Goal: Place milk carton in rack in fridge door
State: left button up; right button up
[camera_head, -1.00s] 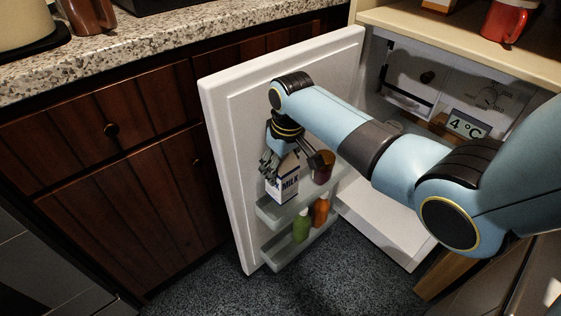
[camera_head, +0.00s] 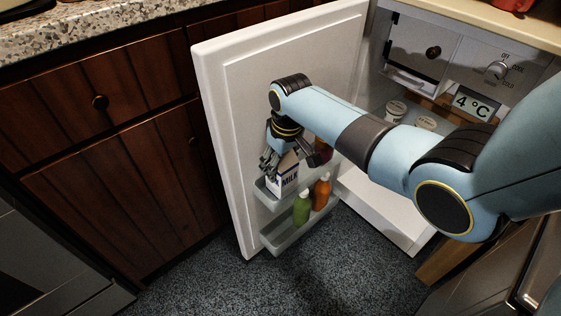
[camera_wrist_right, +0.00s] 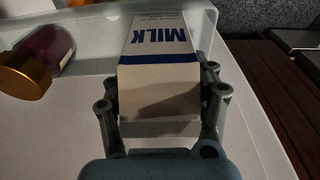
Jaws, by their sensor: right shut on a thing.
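The milk carton (camera_head: 285,184), white with dark blue lettering, is at the upper rack (camera_head: 265,196) on the inside of the open fridge door (camera_head: 235,120). My right gripper (camera_head: 279,157) is above it, shut on its upper part. In the right wrist view the carton (camera_wrist_right: 160,65) sits between the two fingers (camera_wrist_right: 160,108), lettering visible. Its lower end overlaps the rack in the head view; whether it touches the rack floor cannot be told. My left gripper is not in view.
A dark jar with a gold lid (camera_wrist_right: 30,70) stands beside the carton in the rack. A green bottle (camera_head: 302,207) and an orange bottle (camera_head: 321,192) stand in the lower rack. The fridge interior is at right; wooden cabinets (camera_head: 130,190) are at left.

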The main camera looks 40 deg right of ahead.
jog(key=shift+f, duration=0.15)
dwell(0.3)
jog(key=o, duration=1.8)
jog(key=shift+c, duration=0.2)
jog(key=shift+o, duration=0.2)
jog(key=shift+f, duration=0.1)
jog(key=shift+o, duration=1.2)
jog(key=r, duration=0.4)
jog(key=s+r, duration=0.1)
jog(key=r, duration=0.7)
jog(key=shift+s, duration=0.4)
jog(key=shift+f, duration=0.1)
